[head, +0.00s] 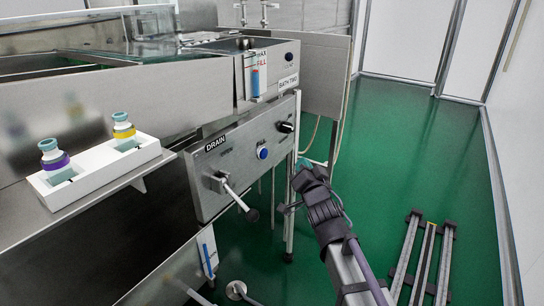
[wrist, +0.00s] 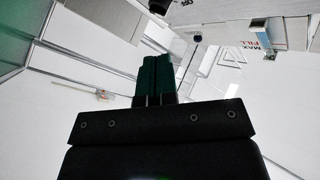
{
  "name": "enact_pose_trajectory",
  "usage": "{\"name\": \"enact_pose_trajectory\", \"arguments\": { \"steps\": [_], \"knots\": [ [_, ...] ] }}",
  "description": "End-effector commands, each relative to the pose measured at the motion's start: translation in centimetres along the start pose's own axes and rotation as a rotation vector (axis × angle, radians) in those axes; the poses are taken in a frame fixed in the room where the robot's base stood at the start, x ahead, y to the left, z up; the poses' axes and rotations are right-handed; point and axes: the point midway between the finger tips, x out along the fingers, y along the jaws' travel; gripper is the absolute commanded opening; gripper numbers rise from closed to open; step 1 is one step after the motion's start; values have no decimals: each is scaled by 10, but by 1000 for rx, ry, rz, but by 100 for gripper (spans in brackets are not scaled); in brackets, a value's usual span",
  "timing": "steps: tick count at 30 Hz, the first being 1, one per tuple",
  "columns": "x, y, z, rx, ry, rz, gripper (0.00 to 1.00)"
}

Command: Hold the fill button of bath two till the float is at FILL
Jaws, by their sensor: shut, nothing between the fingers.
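The bath labelled BATH TWO (head: 288,82) is a steel tank end with a sight gauge (head: 257,84) marked MAX and a red FILL. Blue shows in the gauge below the FILL mark; the float's exact level is too small to read. A dark round button (head: 289,56) sits right of the gauge. In the wrist view the gauge (wrist: 262,43) is at upper right, with a dark round button (wrist: 197,38) to its left. My gripper (head: 302,164) is below and right of the bath, apart from it. Its dark green fingers (wrist: 157,70) are shut and empty.
The lower DRAIN panel (head: 228,165) carries a blue button (head: 262,153), a black knob (head: 286,127) and a protruding lever (head: 235,195), left of my gripper. A white rack (head: 98,170) with two capped bottles stands at left. Green floor (head: 400,150) is open at right.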

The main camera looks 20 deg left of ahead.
Motion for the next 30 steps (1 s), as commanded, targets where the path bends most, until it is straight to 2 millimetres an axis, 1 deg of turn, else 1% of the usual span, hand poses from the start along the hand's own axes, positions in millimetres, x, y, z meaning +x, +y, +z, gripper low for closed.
{"name": "enact_pose_trajectory", "arguments": {
  "steps": [7, 11, 14, 24, 30],
  "knots": [
    [0, 1, 0, 0, -1, 4, 0],
    [4, -2, 3, -1, -1, 4, 0],
    [12, -6, 8, 0, -1, 4, 0],
    [47, -31, 34, 0, -3, 4, 0],
    [60, -41, 43, -1, -2, 5, 0]
  ]
}}
